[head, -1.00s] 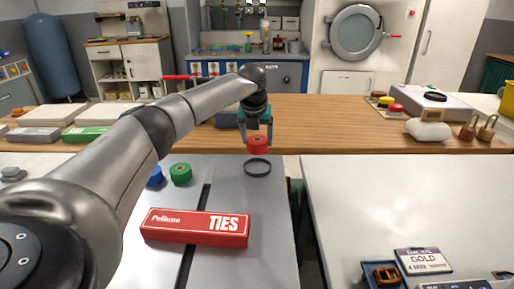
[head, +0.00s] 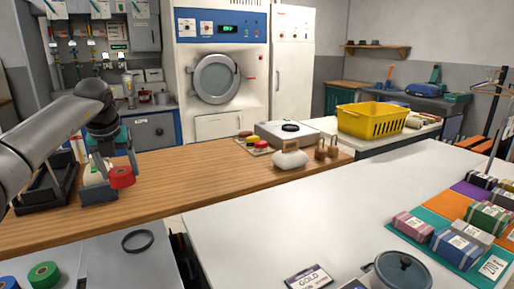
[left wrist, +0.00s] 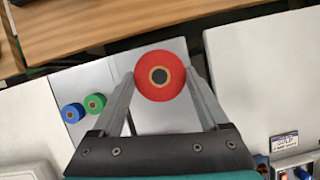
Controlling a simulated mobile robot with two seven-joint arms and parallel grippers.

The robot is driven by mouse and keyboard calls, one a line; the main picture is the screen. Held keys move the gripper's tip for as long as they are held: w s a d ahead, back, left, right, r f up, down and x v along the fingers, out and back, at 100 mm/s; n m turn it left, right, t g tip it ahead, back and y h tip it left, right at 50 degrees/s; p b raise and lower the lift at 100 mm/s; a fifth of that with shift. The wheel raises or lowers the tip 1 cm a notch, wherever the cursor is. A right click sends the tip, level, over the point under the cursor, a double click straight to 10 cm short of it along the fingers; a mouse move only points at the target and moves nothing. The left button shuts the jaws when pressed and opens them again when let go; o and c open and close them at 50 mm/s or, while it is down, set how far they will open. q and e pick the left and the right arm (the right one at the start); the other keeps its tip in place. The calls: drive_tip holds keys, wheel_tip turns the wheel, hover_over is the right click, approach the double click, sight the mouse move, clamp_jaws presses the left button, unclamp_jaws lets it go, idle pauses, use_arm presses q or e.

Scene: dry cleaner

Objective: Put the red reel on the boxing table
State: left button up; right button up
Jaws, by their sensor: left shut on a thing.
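My left gripper (head: 110,170) is shut on the red reel (head: 122,177) and holds it up in the air. In the head view the reel shows in front of the wooden counter. The left wrist view shows the reel (left wrist: 160,93) between the two fingers (left wrist: 160,82), with the grey table (left wrist: 150,116) behind it. No label marks a boxing table; a white table (head: 290,220) and the grey table (head: 110,265) are both in view. My right gripper is not in view.
The wooden counter (head: 200,190) holds a white bundle (head: 290,159) and brass weights. Wrapped boxes sit on coloured mats at right. The white table's middle is clear.

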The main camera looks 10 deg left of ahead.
use_arm(q)
drive_tip(key=s+d+f+m+g+h, duration=0.1)
drive_tip(key=s+d+f+m+h, duration=0.2)
drive_tip(key=d+m, duration=0.7)
drive_tip(key=s+d+f+m+g+h, duration=0.1)
drive_tip(key=s+d+f+m+h, duration=0.2)
drive_tip(key=d+m, duration=0.65)
drive_tip(key=s+d+f+m+g+y, duration=0.1)
drive_tip(key=s+d+m, duration=0.4)
drive_tip(key=m, duration=0.6)
drive_tip(key=s+d+f+m+g+y, duration=0.2)
drive_tip(key=s+d+m+g, duration=0.3)
drive_tip(key=s+m, duration=0.5)
drive_tip(key=shift+s+d+f+m+y, duration=0.3)
drive_tip(key=shift+d+f+m, duration=0.25)
drive_tip(key=shift+m, duration=0.3)
drive_tip(key=shift+w+r+g, duration=0.1)
drive_tip(key=shift+r+g, duration=0.05)
drive_tip(key=shift+g, duration=0.15)
